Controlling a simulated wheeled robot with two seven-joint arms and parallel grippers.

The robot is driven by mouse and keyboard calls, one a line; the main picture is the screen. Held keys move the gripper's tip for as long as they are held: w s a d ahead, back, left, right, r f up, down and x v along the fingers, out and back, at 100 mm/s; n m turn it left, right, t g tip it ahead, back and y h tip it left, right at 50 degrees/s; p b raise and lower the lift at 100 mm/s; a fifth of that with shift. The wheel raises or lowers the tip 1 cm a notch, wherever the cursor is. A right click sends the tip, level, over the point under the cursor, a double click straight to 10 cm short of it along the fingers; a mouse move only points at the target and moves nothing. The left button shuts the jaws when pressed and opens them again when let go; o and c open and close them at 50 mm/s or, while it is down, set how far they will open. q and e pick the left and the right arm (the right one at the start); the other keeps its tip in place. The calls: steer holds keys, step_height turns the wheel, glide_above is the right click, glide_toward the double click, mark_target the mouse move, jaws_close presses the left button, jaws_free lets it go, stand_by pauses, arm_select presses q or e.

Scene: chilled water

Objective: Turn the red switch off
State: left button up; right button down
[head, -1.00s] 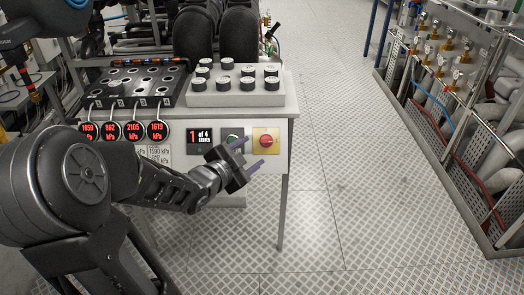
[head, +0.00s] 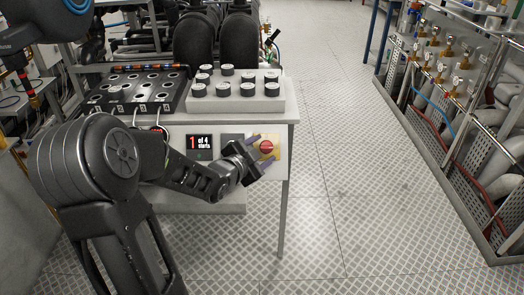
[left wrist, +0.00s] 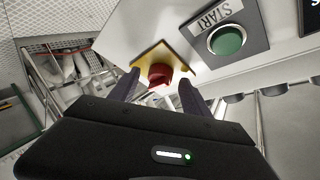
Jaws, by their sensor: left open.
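The red switch (head: 266,147) is a red knob on a yellow plate on the front panel of the white bench. In the left wrist view the red switch (left wrist: 159,75) shows on its yellow plate (left wrist: 176,56), between and beyond my fingertips. My left gripper (head: 261,154) is open in front of the switch, its fingers on either side of the knob in the head view. It also shows in the left wrist view (left wrist: 160,90). I cannot tell whether the fingers touch the knob. My right gripper is not in view.
A green START button (left wrist: 227,40) sits beside the switch. A display (head: 199,142) reads "1 of 4 starts". On the bench top are a black block with holes (head: 138,88) and a white block (head: 236,102) with several black-and-white caps. The floor to the right is clear.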

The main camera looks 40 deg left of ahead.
arm_select(q)
steer(key=shift+w, duration=0.2)
steer(key=shift+c, duration=0.3)
steer(key=shift+f, duration=0.1)
jaws_close()
